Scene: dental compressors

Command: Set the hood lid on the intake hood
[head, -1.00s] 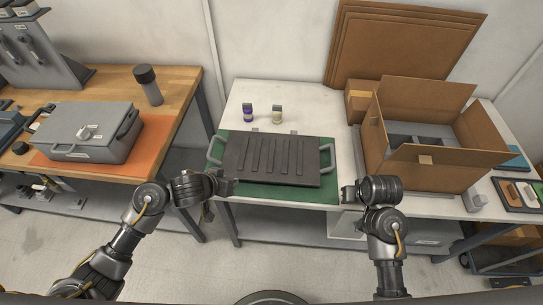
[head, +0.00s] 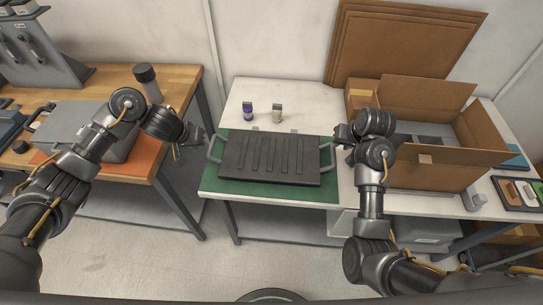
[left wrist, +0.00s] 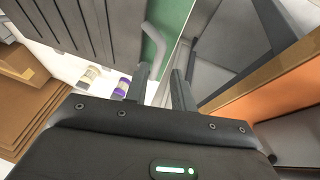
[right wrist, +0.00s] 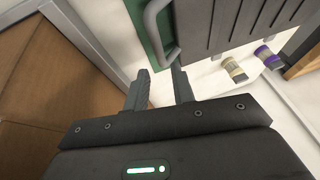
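A dark ribbed panel (head: 268,160), which looks like the hood lid, lies flat on a green mat (head: 225,187) on the white table. It has a grey handle at each end, the left one (head: 214,147) and the right one (head: 327,158). I cannot make out a separate intake hood. My left gripper (head: 201,137) is open and empty just outside the left handle, which shows ahead of its fingers in the left wrist view (left wrist: 154,45). My right gripper (head: 341,137) is open and empty close to the right handle, also seen in the right wrist view (right wrist: 152,22).
An open cardboard box (head: 430,172) stands right of the mat, close to my right arm. A grey case (head: 62,117) sits on the wooden bench at left, partly behind my left arm.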

